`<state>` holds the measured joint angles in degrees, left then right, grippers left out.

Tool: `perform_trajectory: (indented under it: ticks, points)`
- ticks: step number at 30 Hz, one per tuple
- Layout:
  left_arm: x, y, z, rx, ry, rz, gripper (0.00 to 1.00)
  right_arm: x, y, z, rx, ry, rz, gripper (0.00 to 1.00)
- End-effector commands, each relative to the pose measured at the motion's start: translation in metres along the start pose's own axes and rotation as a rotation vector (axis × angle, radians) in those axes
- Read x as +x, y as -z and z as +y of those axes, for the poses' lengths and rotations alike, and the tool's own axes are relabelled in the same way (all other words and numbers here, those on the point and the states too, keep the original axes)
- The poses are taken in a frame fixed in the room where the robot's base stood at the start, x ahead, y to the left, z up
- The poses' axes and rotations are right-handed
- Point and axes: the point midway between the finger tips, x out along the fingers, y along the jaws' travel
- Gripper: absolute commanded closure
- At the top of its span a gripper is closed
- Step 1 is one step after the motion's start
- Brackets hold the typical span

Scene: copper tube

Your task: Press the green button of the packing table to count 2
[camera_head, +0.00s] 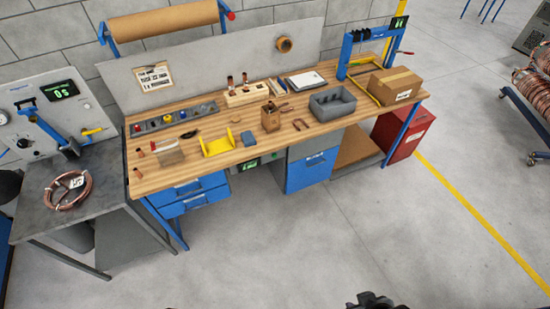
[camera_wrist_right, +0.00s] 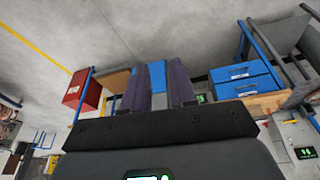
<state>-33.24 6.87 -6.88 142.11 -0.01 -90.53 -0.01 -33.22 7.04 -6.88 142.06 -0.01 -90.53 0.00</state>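The packing table has a wooden top (camera_head: 215,162) and blue drawers. In the head view a small display with green digits (camera_head: 248,163) hangs under its front edge; the digits are too small to read surely. A tiny green spot, perhaps the green button (camera_head: 274,156), shows just right of it, left of the blue cabinet. My right gripper shows in the right wrist view (camera_wrist_right: 159,64), its two dark fingers apart with nothing between them. The blue cabinet shows behind the gap. A dark part of mine reaches the head view's bottom edge, well in front of the table. My left gripper is out of view.
A grey bench (camera_head: 110,205) with a copper coil (camera_head: 68,190) stands at the left. A red cabinet (camera_head: 404,133) stands at the right end. A cardboard box (camera_head: 395,86) and several tools lie on the tabletop. The floor in front is clear.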

Motion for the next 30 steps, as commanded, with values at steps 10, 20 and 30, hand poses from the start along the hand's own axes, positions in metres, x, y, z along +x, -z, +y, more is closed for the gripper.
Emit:
perform_trajectory:
  ticks: [10, 20, 30]
  points:
    - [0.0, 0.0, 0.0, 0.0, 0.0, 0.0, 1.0, -0.0004, 0.0006, -0.0017, 0.007, 0.005, 0.002, 1.0]
    - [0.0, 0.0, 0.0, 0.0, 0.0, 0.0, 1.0, -0.0004, 0.0006, -0.0015, 0.006, 0.005, 0.002, 1.0]
    - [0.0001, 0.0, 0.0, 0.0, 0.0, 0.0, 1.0, -0.0003, 0.0, 0.0004, -0.002, -0.001, 0.0, 1.0]
